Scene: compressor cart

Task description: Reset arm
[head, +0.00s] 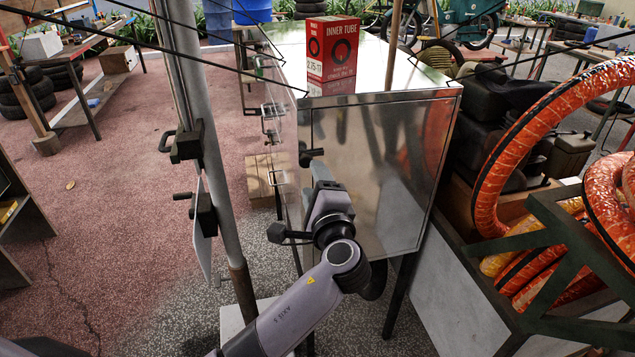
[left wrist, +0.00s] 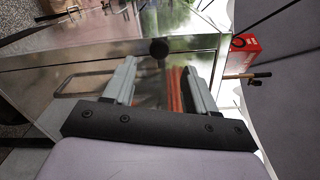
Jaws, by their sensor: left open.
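My left arm comes in from the bottom of the head view, and its left gripper (head: 322,182) is in front of the shiny metal cabinet (head: 375,180). In the left wrist view the two grey fingers (left wrist: 163,75) are spread with nothing between their tips. A round black knob (left wrist: 158,47) shows past the fingertips, in front of the metal surface. In the head view a black knob or latch (head: 312,155) shows just above the gripper. I cannot tell whether the fingers touch it. My right gripper is in neither view.
A red inner tube box (head: 332,55) stands on the cabinet top. A grey pole (head: 205,130) with black clamps rises left of the arm. Pinkish floor (head: 110,200) is open at the left.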

